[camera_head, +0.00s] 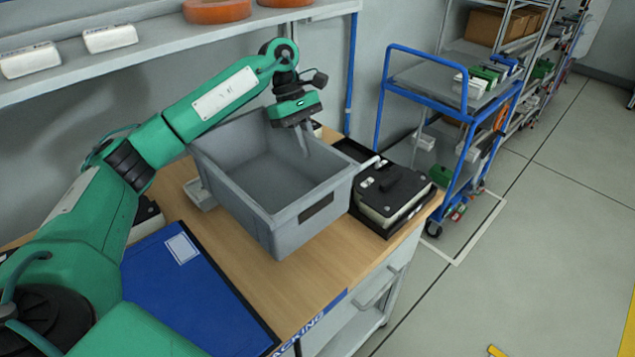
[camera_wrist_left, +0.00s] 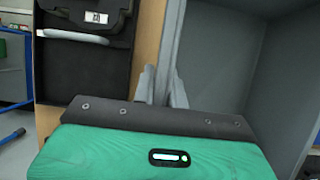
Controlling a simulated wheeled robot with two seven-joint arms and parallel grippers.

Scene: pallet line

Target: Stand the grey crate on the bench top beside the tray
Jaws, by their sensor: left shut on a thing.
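The grey crate (camera_head: 232,205) is an open, empty box over the wooden bench top (camera_head: 290,290), in the middle of the head view. I cannot tell whether its base touches the bench. My left gripper (camera_head: 304,142) reaches down from behind and is shut on the crate's far wall. In the left wrist view the fingers (camera_wrist_left: 164,88) pinch the crate wall (camera_wrist_left: 212,55). The black tray (camera_head: 386,233) lies right of the crate, holding a dark and white device (camera_head: 393,192). The tray also shows in the left wrist view (camera_wrist_left: 80,72). My right gripper is out of view.
A blue folder or mat (camera_head: 185,285) lies on the bench at left. A small grey item (camera_head: 200,193) sits partly hidden behind the crate. A shelf (camera_head: 160,50) hangs above. A blue cart (camera_head: 440,95) stands right of the bench. Bare wood shows in front of the crate.

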